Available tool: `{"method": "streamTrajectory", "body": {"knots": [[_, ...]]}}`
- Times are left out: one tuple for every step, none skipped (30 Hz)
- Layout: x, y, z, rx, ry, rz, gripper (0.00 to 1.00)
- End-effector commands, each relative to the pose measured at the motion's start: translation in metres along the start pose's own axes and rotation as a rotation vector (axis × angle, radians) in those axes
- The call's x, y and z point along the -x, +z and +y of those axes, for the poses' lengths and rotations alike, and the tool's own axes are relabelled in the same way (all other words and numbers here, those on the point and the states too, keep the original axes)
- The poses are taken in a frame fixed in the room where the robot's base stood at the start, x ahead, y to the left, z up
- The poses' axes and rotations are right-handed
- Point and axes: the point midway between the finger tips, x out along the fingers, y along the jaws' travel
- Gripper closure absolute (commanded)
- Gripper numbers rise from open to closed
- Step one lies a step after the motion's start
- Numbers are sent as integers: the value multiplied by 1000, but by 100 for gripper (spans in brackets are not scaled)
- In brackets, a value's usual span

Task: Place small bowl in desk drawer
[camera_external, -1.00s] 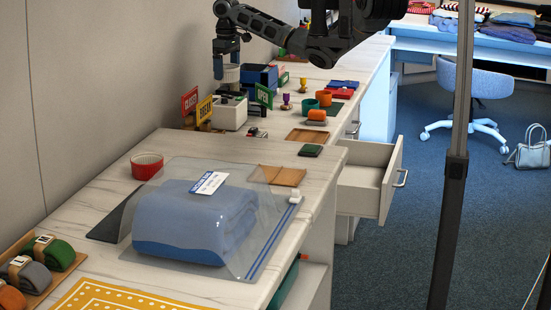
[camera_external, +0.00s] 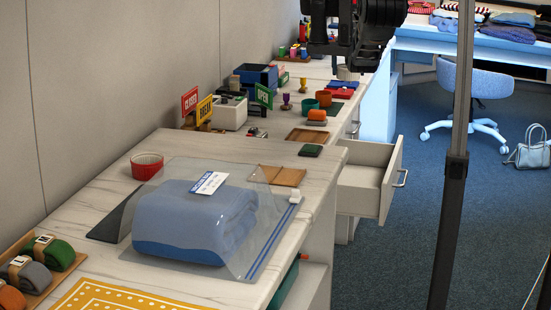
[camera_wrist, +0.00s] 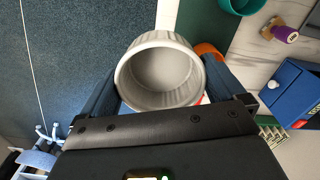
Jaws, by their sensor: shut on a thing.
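The small bowl is light grey-white with a ribbed outside. It fills the middle of the wrist view (camera_wrist: 160,78), upright with its empty inside showing. My gripper (camera_wrist: 163,88) is shut on it, with a dark finger on either side. In the external view the bowl (camera_external: 347,74) shows small below my dark arm, near the desk's right edge; the fingers are mostly hidden there. The desk drawer (camera_external: 364,188) is pulled open at the right side of the desk, nearer the camera than the bowl. The visible part of its inside looks empty.
A wooden tray (camera_external: 307,135) and a dark green block (camera_external: 310,150) lie near the drawer. Blue carpet (camera_external: 425,210) is free right of the drawer.

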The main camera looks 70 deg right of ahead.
Motion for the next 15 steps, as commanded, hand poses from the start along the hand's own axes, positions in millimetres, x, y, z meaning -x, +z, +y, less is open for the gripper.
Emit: {"method": "streamTrajectory", "body": {"knots": [[-5,0,26,-52,-2,-1,41],[-7,1,40,-79,-2,-1,41],[-10,3,56,-114,-1,-1,41],[-13,4,68,-137,-2,-1,41],[-16,6,79,-160,-2,0,41],[-20,10,93,-189,-1,-1,41],[-24,13,102,-210,-2,-1,41],[-28,16,111,-230,-2,-2,41],[-33,21,123,-256,-1,-1,41],[-38,26,131,-275,-1,-2,41],[-44,31,136,-291,-1,-3,41],[-52,39,143,-312,-1,-3,41],[-57,44,145,-322,-1,-3,41],[-62,49,146,-331,0,-3,41],[-68,56,146,-338,0,-2,41]]}}
